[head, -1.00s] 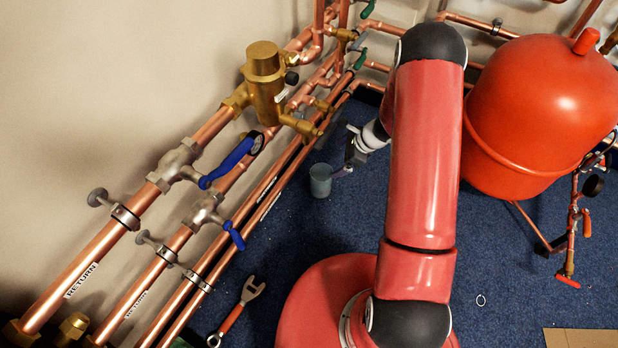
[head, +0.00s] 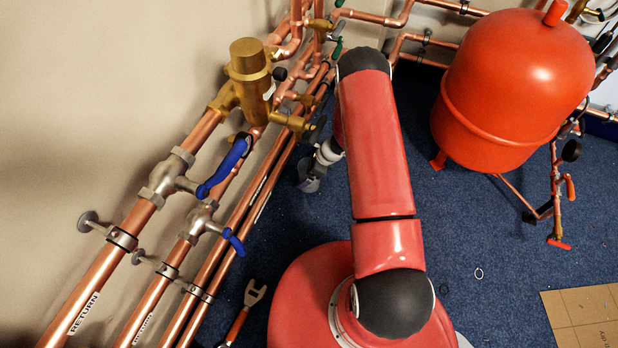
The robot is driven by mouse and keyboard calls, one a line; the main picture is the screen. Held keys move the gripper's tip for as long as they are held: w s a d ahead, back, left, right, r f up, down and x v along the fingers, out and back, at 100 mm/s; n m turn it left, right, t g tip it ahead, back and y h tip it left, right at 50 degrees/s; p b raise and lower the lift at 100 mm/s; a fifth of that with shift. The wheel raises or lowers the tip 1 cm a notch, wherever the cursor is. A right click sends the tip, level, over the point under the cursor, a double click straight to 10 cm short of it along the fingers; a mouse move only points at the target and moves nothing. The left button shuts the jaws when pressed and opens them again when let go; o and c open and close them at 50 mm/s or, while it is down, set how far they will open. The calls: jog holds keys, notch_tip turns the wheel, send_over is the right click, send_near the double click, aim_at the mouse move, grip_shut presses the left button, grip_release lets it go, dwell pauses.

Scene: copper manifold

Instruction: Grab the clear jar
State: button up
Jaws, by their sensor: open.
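My gripper (head: 308,178) hangs over the blue carpet, just right of the copper pipes. It is small and dark in the head view, at the end of my red arm, and it is open. I cannot make out the clear jar now. The place on the carpet where it stood is covered by my gripper and wrist, so I cannot tell whether the fingers are around it or touching it.
Copper pipes (head: 208,262) with blue lever valves (head: 228,166) run along the wall at left. A red tank (head: 515,90) stands at the back right. A wrench (head: 243,308) lies near the pipes. Cardboard (head: 590,315) lies at front right. Carpet between is mostly open.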

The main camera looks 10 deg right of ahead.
jog(key=c, duration=1.4)
jog(key=shift+r, duration=0.1)
jog(key=shift+r, duration=0.1)
